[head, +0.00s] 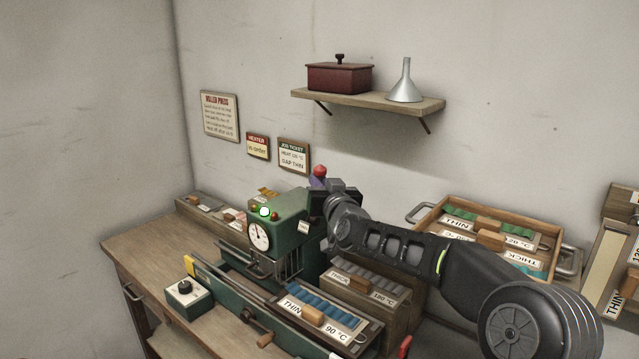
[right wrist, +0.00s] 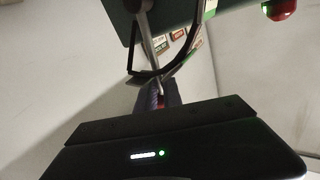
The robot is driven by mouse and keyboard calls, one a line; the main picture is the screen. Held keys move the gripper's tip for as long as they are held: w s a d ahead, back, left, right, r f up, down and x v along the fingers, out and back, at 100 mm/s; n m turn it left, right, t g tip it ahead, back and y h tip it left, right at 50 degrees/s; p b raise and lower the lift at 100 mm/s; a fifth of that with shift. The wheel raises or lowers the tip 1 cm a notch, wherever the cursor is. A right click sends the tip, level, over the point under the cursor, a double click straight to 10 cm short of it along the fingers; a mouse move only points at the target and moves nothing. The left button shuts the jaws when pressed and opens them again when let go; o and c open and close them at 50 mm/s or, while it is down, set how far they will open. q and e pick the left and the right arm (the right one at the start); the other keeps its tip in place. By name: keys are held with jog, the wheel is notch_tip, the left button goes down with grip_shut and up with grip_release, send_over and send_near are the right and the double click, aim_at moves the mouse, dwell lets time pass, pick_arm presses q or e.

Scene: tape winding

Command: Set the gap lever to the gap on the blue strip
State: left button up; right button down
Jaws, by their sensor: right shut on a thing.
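The green press (head: 285,222) stands on the bench, with a white dial on its front and a small, hard-to-read label on its side. My right gripper (head: 322,196) is at the press's top right corner, shut on what looks like the gap lever; the jaws hide much of it. A red knob (head: 319,171) with a purple part below it shows just above the jaws. In the right wrist view a purple piece (right wrist: 172,94) shows beyond the dark gripper body. Blue strips (head: 318,302) lie in the front tray, labelled THIN and 90 °C. My left gripper is not in view.
A job ticket (head: 294,156) on the wall reads GAP THIN. A grey tray (head: 362,285) labelled THICK stands beside the press. A wooden tray (head: 430,215) of teal strips is at right. A control box (head: 186,300) is at front left. A shelf (head: 370,100) hangs above.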

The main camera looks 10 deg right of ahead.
jog(key=s+a+n+t+y+b, duration=0.2)
jog(key=n+b, duration=0.5)
jog(key=b, duration=0.8)
jog(key=shift+s+a+f+t+b, duration=0.25)
jog(key=shift+s+a+t+b, duration=0.15)
jog(key=shift+s+a+t, duration=0.7)
jog(key=shift+w+a+g, duration=0.15)
jog(key=shift+a+g, duration=0.05)
jog(key=shift+g, duration=0.2)
jog(key=c, duration=1.5)
grip_release()
jog(key=shift+f, duration=0.1)
jog(key=b+v, duration=0.2)
jog(key=v, duration=0.5)
jog(key=shift+s+f, duration=0.2)
jog(key=shift+s, duration=0.15)
